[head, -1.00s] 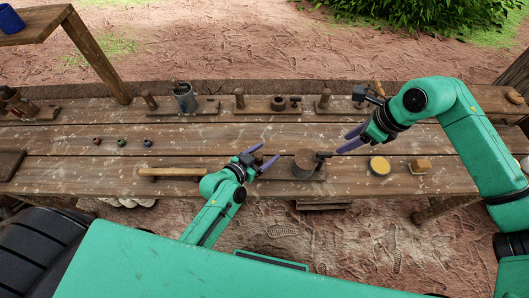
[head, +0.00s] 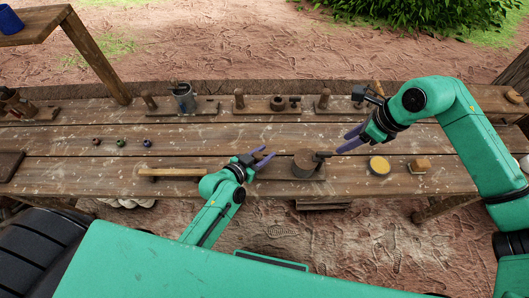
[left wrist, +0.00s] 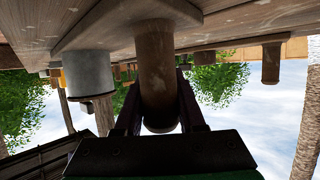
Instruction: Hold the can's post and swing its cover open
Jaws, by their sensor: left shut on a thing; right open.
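The can (head: 304,165) stands on its wooden base just right of my left gripper, with a brown round cover on top and a dark handle at its right. In the left wrist view the can's grey side (left wrist: 86,72) shows left of the post. My left gripper (head: 263,157) is shut on the upright brown post (left wrist: 155,65), which shows between its fingers in the left wrist view. In the head view the fingers mostly hide the post. The cover looks closed. My right gripper (head: 350,141) is open and empty, above and right of the can, apart from it.
A wooden-handled tool (head: 171,172) lies to the left. Several posts and a metal cup (head: 184,101) line the back. The table's middle boards are mostly clear.

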